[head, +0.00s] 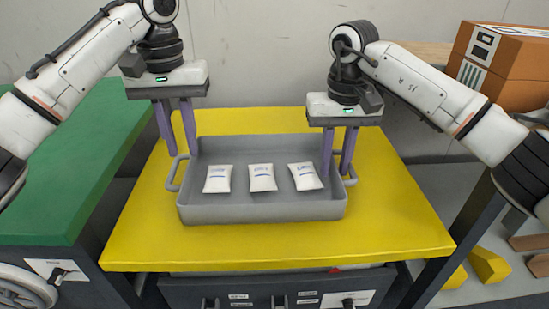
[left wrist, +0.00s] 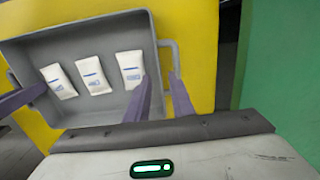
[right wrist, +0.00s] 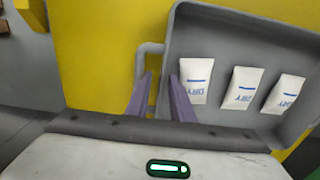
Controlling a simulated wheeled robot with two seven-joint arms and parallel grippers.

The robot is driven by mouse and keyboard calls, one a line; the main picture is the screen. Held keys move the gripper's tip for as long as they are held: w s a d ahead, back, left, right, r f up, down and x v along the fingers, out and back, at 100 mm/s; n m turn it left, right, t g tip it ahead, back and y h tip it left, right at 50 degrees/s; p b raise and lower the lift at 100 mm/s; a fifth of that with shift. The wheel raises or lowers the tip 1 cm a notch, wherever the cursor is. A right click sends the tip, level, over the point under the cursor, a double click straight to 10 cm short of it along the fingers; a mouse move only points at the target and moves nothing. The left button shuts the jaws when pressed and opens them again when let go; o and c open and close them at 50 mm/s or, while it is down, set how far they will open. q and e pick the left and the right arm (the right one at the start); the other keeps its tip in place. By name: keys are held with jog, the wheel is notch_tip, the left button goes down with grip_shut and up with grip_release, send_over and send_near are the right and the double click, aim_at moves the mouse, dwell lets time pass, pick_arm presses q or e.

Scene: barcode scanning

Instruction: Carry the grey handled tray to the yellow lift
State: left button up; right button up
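The grey handled tray (head: 262,209) sits flat on the yellow top of the lift (head: 400,222), with three white packets (head: 262,177) lying in a row inside. My left gripper (head: 183,155) is at the tray's left end. Its fingers are apart, one inside the wall and one by the left handle (left wrist: 171,56). My right gripper (head: 336,173) is at the right end, fingers apart, one inside the tray and one by the right handle (right wrist: 149,60). Both grippers look open and empty. Fingertip contact with the tray cannot be told.
A green-topped table (head: 65,170) stands close on the left. Orange-brown boxes (head: 505,60) stand on a surface at the back right. Yellow blocks (head: 489,266) lie on a lower grey shelf at the right. The yellow top is clear in front of the tray.

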jog(key=shift+r, duration=0.1)
pick_arm(q)
notch_tip(320, 180, up, 6)
jog(key=shift+f, duration=0.15)
pick_arm(e)
notch_tip(320, 180, up, 12)
dwell(0.3)
